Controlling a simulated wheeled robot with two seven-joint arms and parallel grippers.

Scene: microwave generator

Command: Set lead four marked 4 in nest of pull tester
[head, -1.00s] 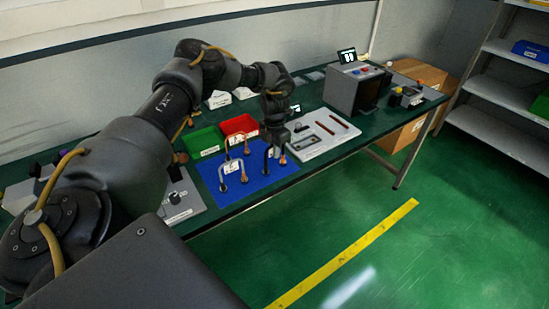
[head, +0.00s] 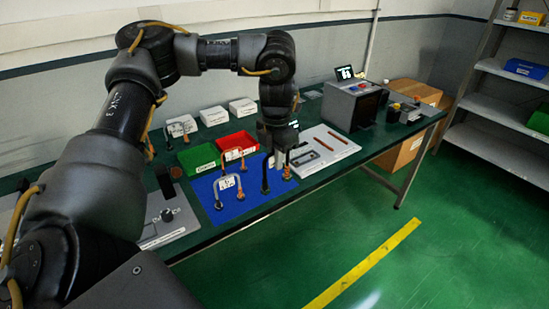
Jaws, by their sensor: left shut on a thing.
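My left gripper (head: 280,160) points down over the right part of the blue mat (head: 235,205). It is shut on a lead (head: 265,180) with a dark end and a copper-coloured end. The lead stands upright, its ends at or just above the mat; I cannot tell if they touch. Its number is too small to read. Another arched lead with a white tag (head: 227,182) stands on the mat to the left, and one more (head: 234,153) stands behind it. I cannot tell for sure which device is the pull tester. My right gripper is out of view.
Green (head: 198,158) and red (head: 238,146) bins stand behind the mat. A white board with slots (head: 322,148) lies to its right. Further right are a grey box with a display (head: 352,108) and a small device (head: 405,112). A grey panel with a knob (head: 170,222) lies left.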

